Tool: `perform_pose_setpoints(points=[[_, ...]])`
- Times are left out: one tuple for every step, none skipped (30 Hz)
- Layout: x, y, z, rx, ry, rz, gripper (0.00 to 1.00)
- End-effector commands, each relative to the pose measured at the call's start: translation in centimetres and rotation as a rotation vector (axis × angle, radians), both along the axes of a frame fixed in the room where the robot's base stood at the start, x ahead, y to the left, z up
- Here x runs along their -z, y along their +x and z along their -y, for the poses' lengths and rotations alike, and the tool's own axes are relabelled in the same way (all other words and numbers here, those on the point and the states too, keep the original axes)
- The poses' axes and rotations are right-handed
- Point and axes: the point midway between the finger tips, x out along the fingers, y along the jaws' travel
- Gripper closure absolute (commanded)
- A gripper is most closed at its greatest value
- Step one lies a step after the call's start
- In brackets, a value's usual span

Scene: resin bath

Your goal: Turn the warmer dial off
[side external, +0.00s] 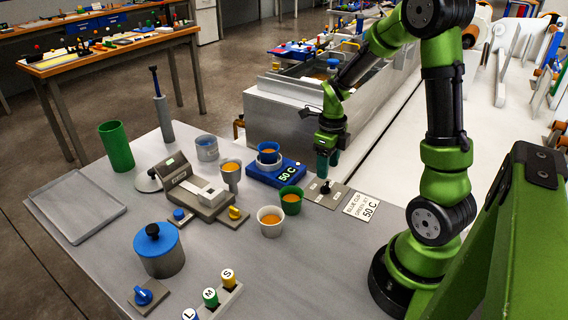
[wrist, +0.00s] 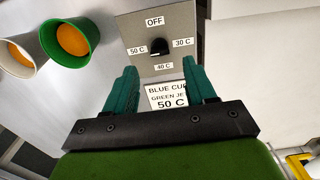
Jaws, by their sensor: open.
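The warmer dial is a black knob (wrist: 158,47) on a grey plate (wrist: 140,28) marked OFF, 30 C, 40 C and 50 C. I cannot tell for sure which mark the knob points at. In the side view the dial plate (side external: 315,193) lies right of the blue warmer (side external: 262,175), whose display reads 50 C. My gripper (side external: 327,172) is open and empty, pointing down above the dial. In the wrist view its teal fingers (wrist: 160,78) are spread, apart from the knob.
A card (side external: 361,206) reading blue cup, green jet, 50 C lies right of the dial. A green cup (side external: 290,201) and a pale cup (side external: 270,222), with orange liquid, stand left of it. A grey tank (side external: 290,112) stands behind. The table's front middle is clear.

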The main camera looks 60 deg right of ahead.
Motion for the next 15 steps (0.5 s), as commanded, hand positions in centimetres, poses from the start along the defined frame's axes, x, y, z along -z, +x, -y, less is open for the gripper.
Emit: perform_pose_setpoints(points=[[1.2, -0.1, 0.0, 0.001, 0.004, -0.006, 0.45], [1.7, -0.1, 0.0, 0.0, 0.003, -0.006, 0.45], [2.4, -0.1, 0.0, 0.0, 0.003, -0.005, 0.45], [2.9, -0.1, 0.0, 0.001, 0.003, -0.004, 0.45], [3.4, -0.1, 0.0, 0.002, 0.003, -0.004, 0.45], [3.9, -0.1, 0.0, 0.001, 0.002, -0.004, 0.45], [4.3, -0.1, 0.0, -0.001, 0.002, -0.003, 0.45], [4.6, -0.1, 0.0, -0.001, 0.002, -0.003, 0.45], [4.9, 0.0, 0.0, -0.001, 0.001, -0.002, 0.45], [5.1, 0.0, 0.0, -0.001, 0.001, -0.002, 0.45], [5.3, 0.0, 0.0, 0.0, 0.001, -0.002, 0.45], [5.5, 0.0, 0.0, 0.0, 0.001, -0.001, 0.45], [5.5, 0.0, 0.0, 0.0, 0.001, 0.0, 0.45], [5.6, 0.0, 0.0, 0.0, 0.0, 0.0, 0.45], [5.6, 0.0, 0.0, 0.0, 0.0, 0.001, 0.45]])
